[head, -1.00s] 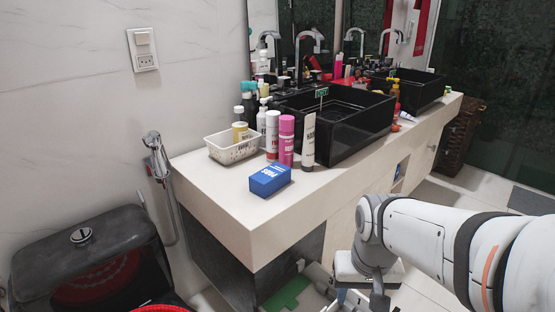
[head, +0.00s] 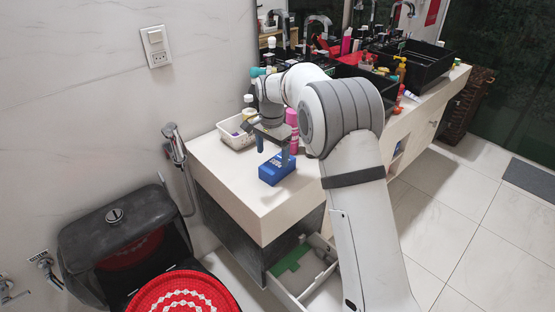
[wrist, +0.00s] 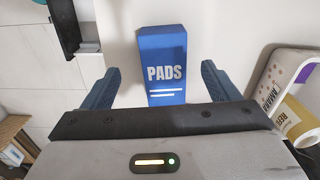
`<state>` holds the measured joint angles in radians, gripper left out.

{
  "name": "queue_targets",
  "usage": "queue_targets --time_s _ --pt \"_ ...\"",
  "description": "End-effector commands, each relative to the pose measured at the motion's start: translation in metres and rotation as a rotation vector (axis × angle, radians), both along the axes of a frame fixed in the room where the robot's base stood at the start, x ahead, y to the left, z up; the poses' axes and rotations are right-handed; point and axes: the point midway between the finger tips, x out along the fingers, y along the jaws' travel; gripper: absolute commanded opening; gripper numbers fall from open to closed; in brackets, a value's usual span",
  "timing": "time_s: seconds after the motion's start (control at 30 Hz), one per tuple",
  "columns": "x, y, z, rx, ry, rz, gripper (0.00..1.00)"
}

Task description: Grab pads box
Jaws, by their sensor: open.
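The blue pads box (head: 277,170) lies on the white counter near its front left corner. In the wrist view the box (wrist: 163,58), with the white word PADS on it, sits between and a little beyond the two fingers. My gripper (head: 274,145) is above the box, pointing down, with its fingers apart and nothing held. In the wrist view my gripper's blue fingers (wrist: 158,82) show to the left and right of the box, with a gap on each side. My gripper hides a little of the box's top in the head view.
A white basket (head: 232,138) with bottles stands just behind the box; it is to the right in the wrist view (wrist: 262,85). A pink bottle (head: 292,118) stands close by. An open drawer (head: 297,268) is below the counter. Black sinks (head: 425,65) lie farther right.

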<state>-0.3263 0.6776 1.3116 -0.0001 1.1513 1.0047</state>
Motion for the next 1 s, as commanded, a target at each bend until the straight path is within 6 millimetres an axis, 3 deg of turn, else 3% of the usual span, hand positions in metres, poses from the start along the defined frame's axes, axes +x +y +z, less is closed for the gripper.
queue_targets --time_s 0.43,0.7,0.93,1.0 --pt "0.004 0.003 -0.039 0.000 0.003 -0.011 0.82" --pt "0.005 0.002 -0.077 -0.001 0.002 -0.011 0.82" --pt "0.005 0.002 -0.079 0.000 0.000 -0.010 0.82" --pt "0.005 0.002 -0.079 -0.001 0.001 -0.010 0.77"
